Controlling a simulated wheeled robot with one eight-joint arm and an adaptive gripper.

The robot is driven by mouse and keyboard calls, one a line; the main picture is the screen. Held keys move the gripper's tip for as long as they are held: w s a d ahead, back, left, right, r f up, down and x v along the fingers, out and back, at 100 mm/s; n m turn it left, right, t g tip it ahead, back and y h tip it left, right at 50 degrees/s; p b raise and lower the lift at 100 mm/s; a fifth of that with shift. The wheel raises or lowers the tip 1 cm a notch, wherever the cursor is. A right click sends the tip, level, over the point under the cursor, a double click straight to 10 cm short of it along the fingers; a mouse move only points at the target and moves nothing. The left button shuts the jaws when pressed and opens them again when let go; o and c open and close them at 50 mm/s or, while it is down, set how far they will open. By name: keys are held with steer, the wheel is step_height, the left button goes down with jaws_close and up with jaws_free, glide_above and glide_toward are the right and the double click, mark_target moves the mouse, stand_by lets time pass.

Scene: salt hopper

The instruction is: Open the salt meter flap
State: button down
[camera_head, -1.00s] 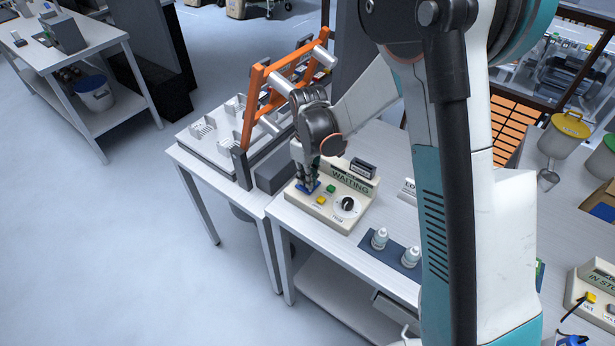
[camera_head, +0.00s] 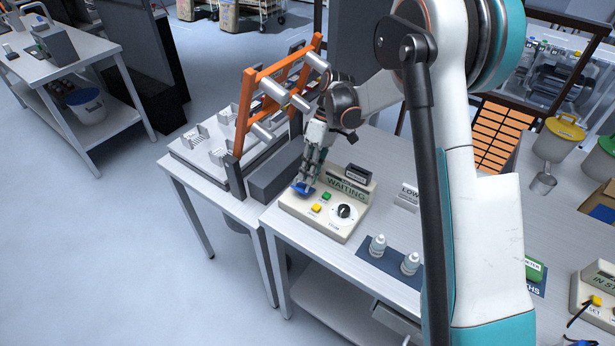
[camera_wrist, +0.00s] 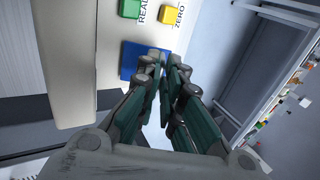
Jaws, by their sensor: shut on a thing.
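My gripper (camera_head: 308,182) is shut on the flap, coming down from above right. In the wrist view, my fingertips (camera_wrist: 165,62) meet the right edge of the blue flap (camera_wrist: 131,60), just below the READ and ZERO buttons.
An orange frame with rollers (camera_head: 245,110) and a dark grey block (camera_head: 277,172) stand close left of and behind the meter. White bottles (camera_head: 377,246) stand on a dark mat in front right. A "LOW" sign (camera_head: 407,195) is to the right.

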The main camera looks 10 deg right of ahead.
steer(key=shift+w, duration=0.1)
stand_by(0.3)
steer(key=c, duration=1.8)
jaws_free()
steer(key=shift+o, duration=0.2)
steer(key=v, duration=1.2)
steer(key=shift+d, duration=0.1)
